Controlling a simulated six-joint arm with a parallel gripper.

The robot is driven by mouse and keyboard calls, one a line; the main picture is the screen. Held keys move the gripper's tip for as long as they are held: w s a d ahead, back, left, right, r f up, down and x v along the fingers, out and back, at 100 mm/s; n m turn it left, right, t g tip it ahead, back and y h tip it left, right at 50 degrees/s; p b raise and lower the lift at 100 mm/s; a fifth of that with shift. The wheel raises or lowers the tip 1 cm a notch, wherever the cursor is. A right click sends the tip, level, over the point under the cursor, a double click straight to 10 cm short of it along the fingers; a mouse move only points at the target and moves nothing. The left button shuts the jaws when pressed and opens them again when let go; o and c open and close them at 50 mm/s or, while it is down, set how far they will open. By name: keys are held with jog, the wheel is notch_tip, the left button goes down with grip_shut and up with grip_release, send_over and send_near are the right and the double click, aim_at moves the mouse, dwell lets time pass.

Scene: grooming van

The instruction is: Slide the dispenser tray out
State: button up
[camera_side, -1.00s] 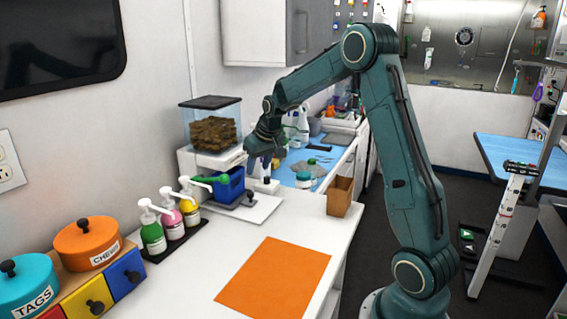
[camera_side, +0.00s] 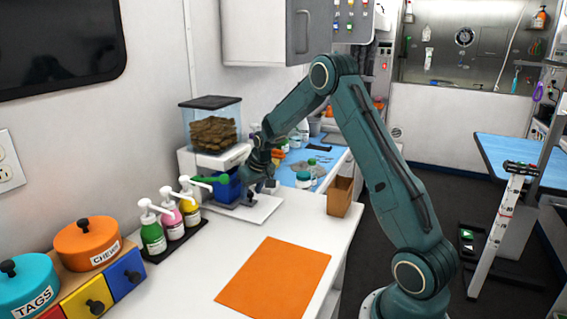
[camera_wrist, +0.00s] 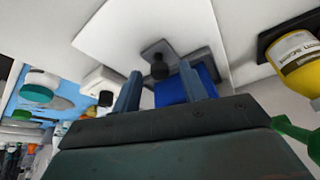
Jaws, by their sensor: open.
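The dispenser (camera_side: 213,130) has a clear bin of brown pellets on a white stand, in the side view. A blue bin (camera_side: 226,188) sits in its lower part, above a wide white base plate (camera_side: 262,212). In the wrist view, a dark grey tray (camera_wrist: 170,53) with a black knob (camera_wrist: 159,70) juts out in front of the blue bin (camera_wrist: 172,92). My gripper (camera_wrist: 160,67) is open and empty, its two fingers spread on either side of the knob. I cannot tell if they touch it. In the side view, my gripper (camera_side: 262,184) is low beside the blue bin and hides part of the tray.
Pump bottles (camera_side: 171,220) stand to the left. A brown open box (camera_side: 340,197) stands to the right. An orange mat (camera_side: 274,279) lies on the counter, with bare counter around it.

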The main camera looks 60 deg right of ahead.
grip_shut()
jog(key=shift+s, duration=0.1)
jog(key=s, duration=1.2)
jog(key=shift+s, duration=0.4)
grip_release()
jog(key=shift+r, duration=0.1)
jog(key=v, duration=1.3)
jog(key=shift+r, duration=0.25)
